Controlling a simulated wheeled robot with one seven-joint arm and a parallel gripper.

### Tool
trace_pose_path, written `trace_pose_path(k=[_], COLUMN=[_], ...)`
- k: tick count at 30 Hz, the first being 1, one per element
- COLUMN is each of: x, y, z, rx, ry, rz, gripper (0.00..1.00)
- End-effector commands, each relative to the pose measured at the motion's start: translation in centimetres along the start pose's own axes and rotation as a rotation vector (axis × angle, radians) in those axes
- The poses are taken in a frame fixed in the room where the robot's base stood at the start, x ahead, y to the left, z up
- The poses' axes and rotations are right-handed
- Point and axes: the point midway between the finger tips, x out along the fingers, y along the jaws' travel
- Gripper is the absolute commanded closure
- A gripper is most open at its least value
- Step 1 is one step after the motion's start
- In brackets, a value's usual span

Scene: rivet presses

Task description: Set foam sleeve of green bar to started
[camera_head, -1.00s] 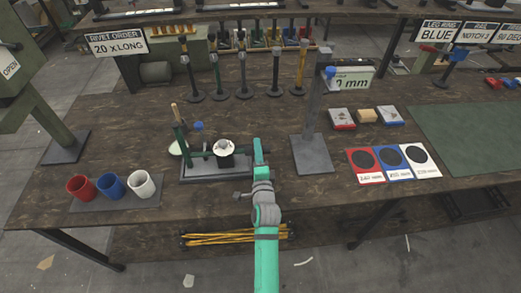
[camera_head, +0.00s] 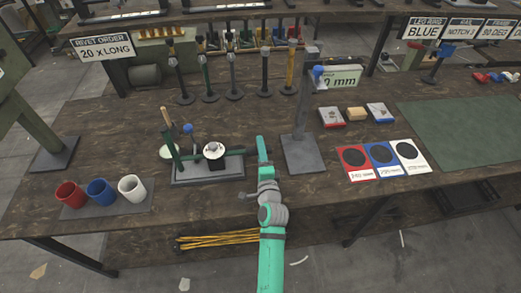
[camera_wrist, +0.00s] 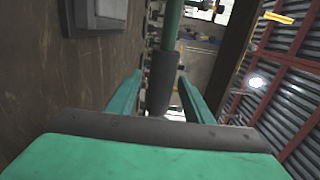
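In the wrist view a green bar (camera_wrist: 172,24) runs up the picture, with a dark grey foam sleeve (camera_wrist: 160,85) on its near end. My gripper (camera_wrist: 160,76) has its two teal fingers on either side of the sleeve. A gap shows beside the sleeve, so the fingers look open around it, not clamped. In the head view my gripper (camera_head: 262,146) is just right of the bench fixture (camera_head: 207,175), where a dark bar end (camera_head: 235,153) points right towards it. The sleeve's far edge and any contact are too small to judge there.
A grey upright stand (camera_head: 302,155) is close on the right of my gripper. Red, blue and white cups (camera_head: 131,188) stand at the left front. Several upright bars (camera_head: 233,80) stand behind. Colored cards (camera_head: 384,160) lie to the right. Bare bench lies in front of the fixture.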

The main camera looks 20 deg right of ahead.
Motion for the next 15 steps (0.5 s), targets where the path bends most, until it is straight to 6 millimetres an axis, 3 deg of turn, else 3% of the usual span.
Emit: trace_pose_path(k=[8, 15], x=[-0.5, -3.9], y=[0.0, 0.1], z=[0.1, 0.0], rx=[0.001, 0.001], ry=[-0.002, -0.001], rz=[0.0, 0.002], gripper=[0.53, 0.53])
